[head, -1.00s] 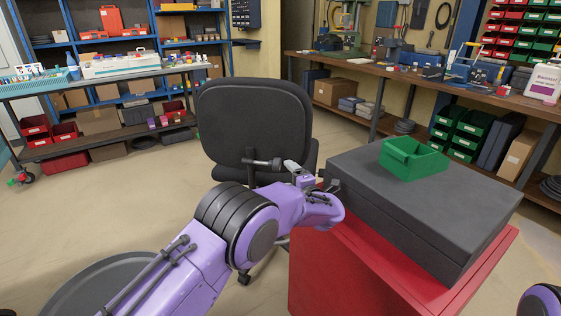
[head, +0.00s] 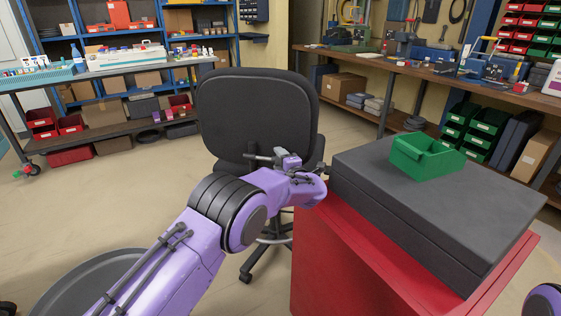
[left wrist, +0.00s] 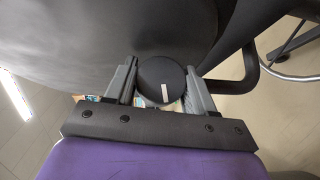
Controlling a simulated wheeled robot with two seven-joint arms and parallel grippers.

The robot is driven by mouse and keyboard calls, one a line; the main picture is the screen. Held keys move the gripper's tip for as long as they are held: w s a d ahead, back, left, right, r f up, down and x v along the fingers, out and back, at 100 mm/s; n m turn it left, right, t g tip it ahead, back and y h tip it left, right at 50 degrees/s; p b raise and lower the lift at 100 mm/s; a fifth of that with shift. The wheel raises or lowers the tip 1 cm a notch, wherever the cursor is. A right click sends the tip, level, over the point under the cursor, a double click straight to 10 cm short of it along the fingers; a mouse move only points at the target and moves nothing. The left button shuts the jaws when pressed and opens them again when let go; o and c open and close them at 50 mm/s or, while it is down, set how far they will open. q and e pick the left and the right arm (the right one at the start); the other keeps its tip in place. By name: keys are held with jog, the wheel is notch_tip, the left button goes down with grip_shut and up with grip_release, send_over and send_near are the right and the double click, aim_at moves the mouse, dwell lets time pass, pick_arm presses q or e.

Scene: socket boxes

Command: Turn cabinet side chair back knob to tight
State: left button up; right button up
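The chair (head: 245,110) stands with its dark back towards me, left of the red cabinet (head: 335,265). The knob is a black round disc with a white mark, low on the chair back; it shows in the left wrist view (left wrist: 155,72). My left gripper (left wrist: 162,75) has one grey finger on each side of the knob, and both appear to touch it. In the head view my left gripper (head: 262,158) is against the lower chair back, and the knob is hard to make out there. My right gripper is out of view.
A dark grey case (head: 440,205) lies on the cabinet, with a green bin (head: 428,160) on it. Workbenches and shelves with bins line the back. The floor left of the chair is clear.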

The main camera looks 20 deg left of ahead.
pick_arm(q)
jog(key=shift+r+p, duration=0.25)
jog(key=shift+p, duration=0.4)
jog(key=m+g+h+p, duration=0.1)
jog(key=g+p, duration=0.1)
jog(key=p, duration=0.3)
jog(key=shift+m+h, duration=0.4)
jog(key=shift+m+g+p, duration=0.3)
jog(key=shift+g+p, duration=0.15)
jog(key=shift+g, duration=0.25)
jog(key=shift+f+m+g+h+p, duration=0.2)
jog(key=shift+m+g+h+p, duration=0.1)
jog(key=shift+g+h, duration=0.3)
jog(key=o, duration=0.8)
jog(key=shift+o, duration=0.7)
jog(key=shift+r, duration=0.1)
